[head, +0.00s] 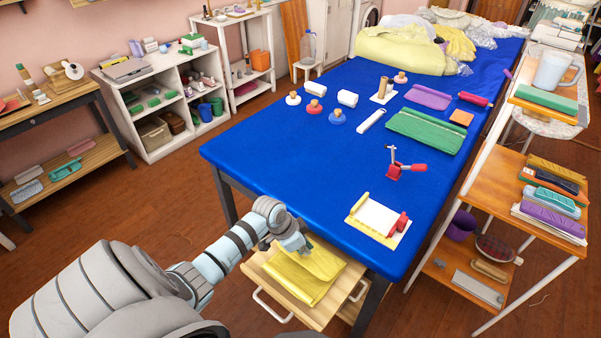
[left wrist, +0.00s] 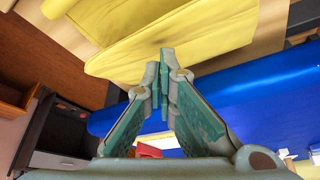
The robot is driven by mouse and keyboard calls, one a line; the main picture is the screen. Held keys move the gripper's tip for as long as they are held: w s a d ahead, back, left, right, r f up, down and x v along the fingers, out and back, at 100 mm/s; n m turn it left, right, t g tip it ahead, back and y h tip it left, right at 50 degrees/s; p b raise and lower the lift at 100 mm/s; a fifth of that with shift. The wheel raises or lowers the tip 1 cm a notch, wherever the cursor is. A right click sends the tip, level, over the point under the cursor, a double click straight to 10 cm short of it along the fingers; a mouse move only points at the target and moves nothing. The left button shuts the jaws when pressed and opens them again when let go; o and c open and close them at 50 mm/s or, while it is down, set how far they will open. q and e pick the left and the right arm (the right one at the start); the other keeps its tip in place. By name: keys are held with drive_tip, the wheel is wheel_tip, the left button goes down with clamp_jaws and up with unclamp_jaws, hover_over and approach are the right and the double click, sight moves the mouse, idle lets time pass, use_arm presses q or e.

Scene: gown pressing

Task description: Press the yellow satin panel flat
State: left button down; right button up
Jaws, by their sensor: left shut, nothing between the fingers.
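A folded yellow satin cloth (head: 305,278) lies in a pale wooden drawer or tray (head: 322,317) at the near end of the blue table. Its layers look stacked, with some soft creases. It also fills the top of the left wrist view (left wrist: 190,38). My left gripper (head: 302,248) is over the far part of this cloth, beside the table edge. In the left wrist view its fingertips (left wrist: 164,58) are together and empty, in front of the cloth's edge; whether they touch it I cannot tell. My right gripper is not in view.
The blue-covered table (head: 290,155) holds a red clamp-like tool (head: 400,168), a yellow-edged white board (head: 376,218), a green folded cloth (head: 425,130) and several spools. Pale yellow fabric (head: 400,48) is heaped at its far end. A wooden shelf cart (head: 490,195) stands close on the right.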

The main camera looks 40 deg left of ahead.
sight(304, 257)
use_arm(q)
drive_tip(key=shift+f+b, duration=1.25)
drive_tip(key=shift+f, duration=0.7)
wheel_tip(304, 257, up, 9)
drive_tip(key=p, duration=0.9)
drive_tip(key=shift+f, duration=0.4)
